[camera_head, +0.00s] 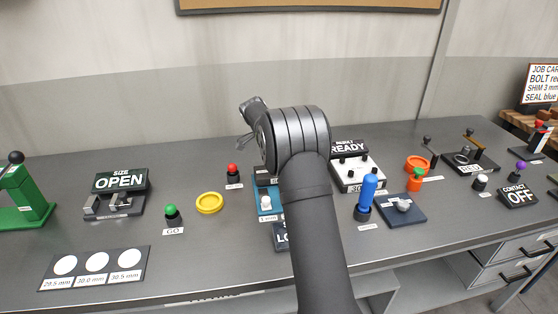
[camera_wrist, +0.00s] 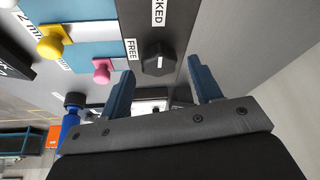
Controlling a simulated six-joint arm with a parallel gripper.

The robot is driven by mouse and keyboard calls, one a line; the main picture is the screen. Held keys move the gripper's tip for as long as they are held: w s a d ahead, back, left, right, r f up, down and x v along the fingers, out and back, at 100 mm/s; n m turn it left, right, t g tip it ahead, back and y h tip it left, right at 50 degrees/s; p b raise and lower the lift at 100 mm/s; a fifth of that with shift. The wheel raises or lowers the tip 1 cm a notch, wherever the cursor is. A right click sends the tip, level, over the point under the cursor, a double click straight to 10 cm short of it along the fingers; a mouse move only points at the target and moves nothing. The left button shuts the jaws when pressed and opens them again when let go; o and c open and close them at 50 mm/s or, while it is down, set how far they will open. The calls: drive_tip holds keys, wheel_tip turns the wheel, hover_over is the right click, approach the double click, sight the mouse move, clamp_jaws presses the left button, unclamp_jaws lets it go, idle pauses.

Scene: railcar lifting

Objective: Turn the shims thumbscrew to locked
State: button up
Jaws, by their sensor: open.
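The shims thumbscrew is a dark faceted knob (camera_wrist: 158,57) in the upper middle of the wrist view. A short white mark shows on its face. It sits on a dark panel between a FREE label (camera_wrist: 131,50) and a label ending in CKED (camera_wrist: 159,12). My gripper (camera_wrist: 160,68) is open, with one blue finger on each side of the knob's lower part in the picture. I cannot tell whether either finger touches it. In the head view, my arm hides the thumbscrew and the fingers.
Yellow (camera_wrist: 52,42) and pink (camera_wrist: 102,70) knobs stand on blue plates beside the thumbscrew. In the head view, a blue-handled lever (camera_head: 367,190) and a READY box (camera_head: 358,178) stand right of my arm. A yellow ring (camera_head: 209,203) lies left, with free bench around it.

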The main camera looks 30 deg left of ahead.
drive_tip(key=v, duration=1.6)
drive_tip(key=shift+r, duration=0.2)
drive_tip(key=shift+f, duration=0.1)
drive_tip(key=x, duration=1.7)
drive_tip(key=shift+w+f, duration=0.1)
drive_tip(key=shift+f, duration=0.15)
drive_tip(key=shift+r, duration=0.15)
